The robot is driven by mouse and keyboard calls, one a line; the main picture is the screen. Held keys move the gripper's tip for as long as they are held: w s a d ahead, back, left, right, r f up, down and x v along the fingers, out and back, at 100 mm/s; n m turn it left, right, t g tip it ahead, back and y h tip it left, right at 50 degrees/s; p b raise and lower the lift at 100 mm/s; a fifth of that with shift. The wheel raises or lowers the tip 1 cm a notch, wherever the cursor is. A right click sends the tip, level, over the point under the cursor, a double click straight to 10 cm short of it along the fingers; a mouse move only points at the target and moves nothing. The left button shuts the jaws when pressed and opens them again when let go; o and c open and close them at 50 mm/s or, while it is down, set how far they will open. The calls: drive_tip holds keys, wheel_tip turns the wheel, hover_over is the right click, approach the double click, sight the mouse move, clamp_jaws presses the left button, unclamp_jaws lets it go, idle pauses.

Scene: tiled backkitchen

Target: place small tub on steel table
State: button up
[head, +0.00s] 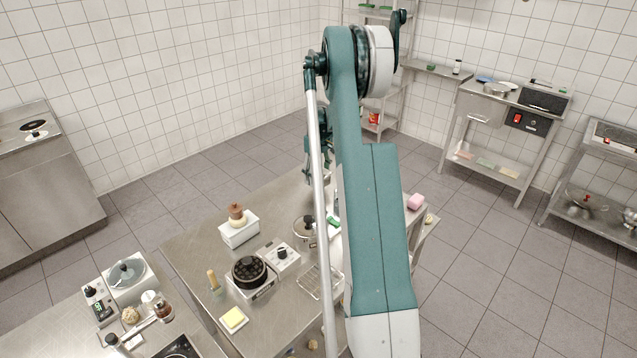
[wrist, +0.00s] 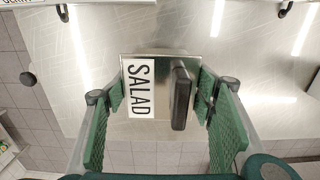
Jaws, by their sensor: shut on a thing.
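A small steel tub (wrist: 162,78) with a white "SALAD" label and a black handle is between the green fingers of my gripper (wrist: 160,95) in the wrist view. The fingers are shut on it from its left and right sides. A steel table top (wrist: 130,35) shows beyond the tub. I cannot tell the gap between tub and table. In the head view a steel table (head: 185,245) stands at the middle and lower left, and my arm hides part of it. The tub cannot be made out there.
The table in the head view carries a white box (head: 239,234), a black round burner (head: 250,271), a pot (head: 305,229), a wire rack (head: 318,282) and a yellow block (head: 233,317). Its left far area is bare.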

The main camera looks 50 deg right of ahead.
drive_tip(key=shift+f, duration=1.6)
drive_tip(key=shift+f, duration=0.15)
drive_tip(key=o, duration=1)
drive_tip(key=shift+o, duration=0.2)
wheel_tip(320, 180, up, 12)
drive_tip(key=shift+r, duration=0.15)
